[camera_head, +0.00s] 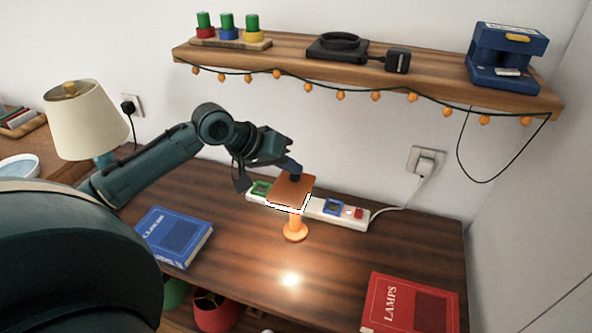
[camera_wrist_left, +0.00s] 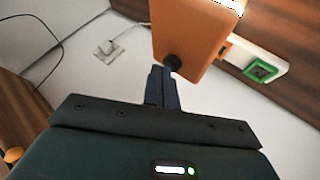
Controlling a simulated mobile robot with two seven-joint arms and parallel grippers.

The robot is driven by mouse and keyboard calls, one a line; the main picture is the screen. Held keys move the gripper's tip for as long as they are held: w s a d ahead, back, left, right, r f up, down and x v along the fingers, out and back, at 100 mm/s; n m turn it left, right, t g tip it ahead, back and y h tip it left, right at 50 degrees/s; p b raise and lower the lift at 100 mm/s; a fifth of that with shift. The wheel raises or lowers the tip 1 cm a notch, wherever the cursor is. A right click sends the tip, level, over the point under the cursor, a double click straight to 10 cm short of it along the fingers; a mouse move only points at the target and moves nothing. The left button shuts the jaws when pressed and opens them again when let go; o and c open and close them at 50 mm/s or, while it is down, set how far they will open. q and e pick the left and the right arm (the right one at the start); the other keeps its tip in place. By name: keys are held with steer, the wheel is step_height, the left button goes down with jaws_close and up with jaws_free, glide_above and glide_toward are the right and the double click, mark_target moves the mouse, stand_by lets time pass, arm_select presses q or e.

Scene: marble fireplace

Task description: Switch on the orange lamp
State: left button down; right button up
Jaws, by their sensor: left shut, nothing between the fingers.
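The orange lamp (camera_head: 294,231) stands upright on the desk, with a square orange shade and a round base. Its shade's lower edge glows white, and a bright spot shows on the desk before it. The left wrist view shows the orange shade (camera_wrist_left: 190,30) with a black knob (camera_wrist_left: 172,62) on top. My left gripper (camera_head: 295,172) is shut and empty, its fingertips at the knob. In the left wrist view the closed fingers (camera_wrist_left: 162,73) are beside the knob; I cannot tell whether they touch it. My right gripper is not in view.
A white power strip (camera_head: 335,213) lies behind the lamp. A blue book (camera_head: 174,237) is left and a red book (camera_head: 411,303) right on the desk. A shelf (camera_head: 430,83) with hanging orange bulbs runs above. A cream-shaded lamp (camera_head: 85,120) stands at left.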

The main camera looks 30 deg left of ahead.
arm_select(q)
steer(key=shift+r, duration=0.15)
step_height(320, 180, up, 4)
steer(key=p, duration=0.4)
steer(key=shift+f, duration=0.25)
steer(key=shift+r, duration=0.2)
step_height(320, 180, up, 2)
steer(key=shift+r, duration=0.1)
stand_by(0.3)
